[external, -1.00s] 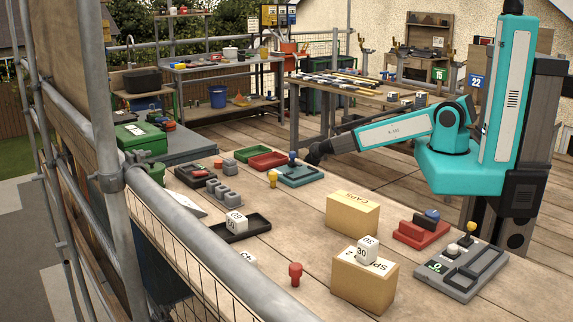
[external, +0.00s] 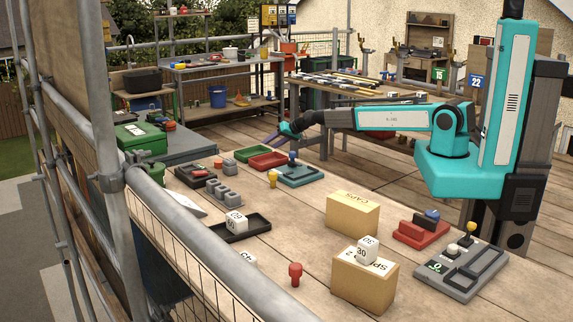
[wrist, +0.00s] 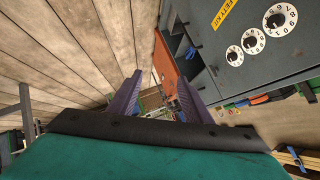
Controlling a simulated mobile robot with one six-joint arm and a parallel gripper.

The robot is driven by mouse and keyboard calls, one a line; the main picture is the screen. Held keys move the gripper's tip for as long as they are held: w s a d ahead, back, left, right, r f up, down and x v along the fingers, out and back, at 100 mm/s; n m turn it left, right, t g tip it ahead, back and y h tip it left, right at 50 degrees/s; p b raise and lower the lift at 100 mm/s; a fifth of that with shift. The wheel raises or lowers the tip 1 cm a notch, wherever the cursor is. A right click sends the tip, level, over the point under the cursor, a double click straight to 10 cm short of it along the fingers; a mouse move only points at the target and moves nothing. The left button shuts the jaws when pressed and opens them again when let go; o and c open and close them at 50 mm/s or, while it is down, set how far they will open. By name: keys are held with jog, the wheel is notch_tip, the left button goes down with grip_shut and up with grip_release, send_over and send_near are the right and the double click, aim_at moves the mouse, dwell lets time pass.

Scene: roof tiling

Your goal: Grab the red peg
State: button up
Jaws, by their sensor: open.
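The red peg (external: 295,274) stands upright on the wooden tabletop near the front, left of the front cardboard box, in the external view. My gripper (external: 274,143) is far behind it, raised near the red and green trays at the back of the table. In the wrist view my gripper (wrist: 158,88) shows two purple fingers spread apart with nothing between them. The red peg cannot be made out in the wrist view.
Two cardboard boxes (external: 352,214) stand right of the peg. A black tray with a white numbered block (external: 236,222) lies to its left. A yellow peg (external: 273,179) and a blue tray (external: 312,179) are farther back. A metal rail runs along the left edge.

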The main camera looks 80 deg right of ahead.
jog(key=w+a+r+t+y, duration=0.1)
jog(key=w+a+r, duration=0.3)
jog(key=a, duration=0.8)
jog(key=w+a+r+t+y+p, duration=0.1)
jog(key=w+a+r, duration=0.3)
jog(key=a, duration=0.9)
jog(key=w+a+r+t+y+p, duration=0.1)
jog(key=w+a+r, duration=0.4)
jog(key=a, duration=0.8)
jog(key=shift+a+r, duration=0.2)
jog(key=shift+r, duration=1.55)
jog(key=s+a+r+m+g+y+p, duration=0.1)
jog(key=s+a+m+y, duration=0.2)
jog(key=a, duration=1.3)
jog(key=s+a+r+m+g+y, duration=0.1)
jog(key=s+a+y, duration=0.3)
jog(key=a, duration=1.2)
jog(key=s+a+r+m+y+p, duration=0.1)
jog(key=s+a+m+y, duration=0.35)
jog(key=a, duration=1.05)
jog(key=s+a+m+g+y, duration=0.2)
jog(key=s+a+g, duration=0.3)
jog(key=s+a, duration=1.8)
jog(key=shift+s+a+r+m+g, duration=0.15)
jog(key=shift+a+r+m+g, duration=0.15)
jog(key=shift+a+m, duration=0.2)
